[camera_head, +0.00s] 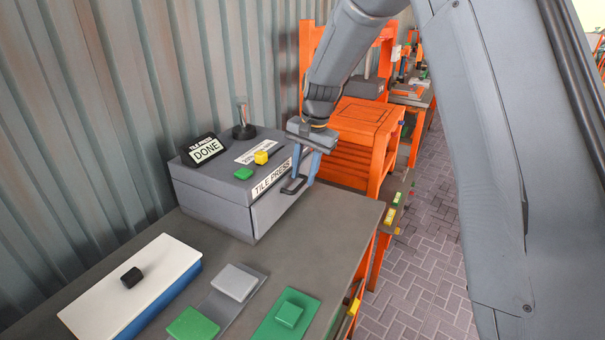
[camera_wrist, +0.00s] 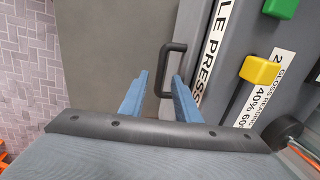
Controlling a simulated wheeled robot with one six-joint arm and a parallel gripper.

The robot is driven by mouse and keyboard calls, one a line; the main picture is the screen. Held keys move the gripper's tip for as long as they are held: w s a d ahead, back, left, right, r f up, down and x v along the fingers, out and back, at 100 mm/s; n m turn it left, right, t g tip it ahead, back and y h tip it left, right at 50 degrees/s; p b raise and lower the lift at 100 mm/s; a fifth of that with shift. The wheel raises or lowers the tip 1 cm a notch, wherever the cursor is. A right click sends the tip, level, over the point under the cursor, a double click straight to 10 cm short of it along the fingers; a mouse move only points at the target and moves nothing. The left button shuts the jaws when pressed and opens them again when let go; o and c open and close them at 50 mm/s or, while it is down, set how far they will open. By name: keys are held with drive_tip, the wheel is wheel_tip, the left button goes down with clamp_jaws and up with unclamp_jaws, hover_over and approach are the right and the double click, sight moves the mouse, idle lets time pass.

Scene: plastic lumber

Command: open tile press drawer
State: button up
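The tile press (camera_head: 222,200) is a grey box on the workbench, with a "DONE" sign (camera_head: 205,150) on top. In the wrist view the handle (camera_wrist: 170,68) lies between the tips of my gripper's two blue fingers. My gripper (camera_head: 305,165) is open, with a gap between the fingers, at the handle. In the wrist view the gripper (camera_wrist: 158,85) has one finger on each side of the handle's near end; I cannot tell whether they touch it.
A green button (camera_head: 243,174) and a yellow switch (camera_head: 261,157) are on top of the press. A white-topped blue box (camera_head: 150,275), green tiles (camera_head: 193,325) and a grey tile (camera_head: 235,282) lie on the bench. An orange rack (camera_head: 365,125) stands behind.

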drive_tip(key=shift+a+f, duration=0.2)
drive_tip(key=shift+f, duration=0.55)
clamp_jaws()
